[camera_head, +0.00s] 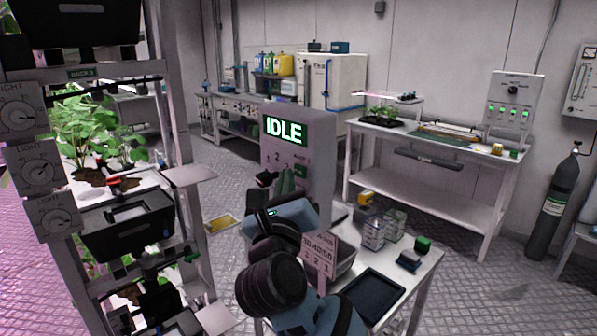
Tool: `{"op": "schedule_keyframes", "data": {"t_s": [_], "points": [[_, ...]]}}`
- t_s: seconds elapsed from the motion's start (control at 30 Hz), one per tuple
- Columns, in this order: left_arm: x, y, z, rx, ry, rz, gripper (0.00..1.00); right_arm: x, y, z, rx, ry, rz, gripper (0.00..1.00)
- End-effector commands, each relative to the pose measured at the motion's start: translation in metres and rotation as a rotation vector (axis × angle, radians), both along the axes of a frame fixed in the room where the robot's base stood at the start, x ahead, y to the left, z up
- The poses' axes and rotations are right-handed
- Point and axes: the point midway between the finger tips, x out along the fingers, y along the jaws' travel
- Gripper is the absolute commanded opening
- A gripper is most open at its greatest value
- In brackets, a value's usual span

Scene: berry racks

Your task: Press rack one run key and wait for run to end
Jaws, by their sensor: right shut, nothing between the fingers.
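Numbered keys 1 and 2 show below the display; the lower part of the panel is hidden behind my right gripper. My right gripper (268,180) is shut and empty, in front of the panel's lower part; whether it touches a key I cannot tell. The rack (85,73) with green plants and LIGHT dials stands at the left. My left gripper is not in view.
The small table (425,262) holds a dark tray (374,296), clear boxes (374,233) and a green-topped item. A white bench (440,150) stands behind, with a gas cylinder (553,208) at the right. The floor between is mostly clear.

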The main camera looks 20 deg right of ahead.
Motion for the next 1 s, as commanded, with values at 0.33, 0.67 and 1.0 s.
{"op": "schedule_keyframes", "data": {"t_s": [0.33,0.67,1.0], "points": [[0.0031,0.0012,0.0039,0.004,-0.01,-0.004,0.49,0.0021,-0.0057,0.0006,0.0,-0.001,0.001,0.0],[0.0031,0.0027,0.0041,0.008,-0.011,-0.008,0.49,0.0023,-0.0066,0.0005,-0.001,-0.001,0.0,0.0],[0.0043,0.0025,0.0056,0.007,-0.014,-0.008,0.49,0.0037,-0.01,0.0005,0.0,0.0,0.0,0.0]]}}
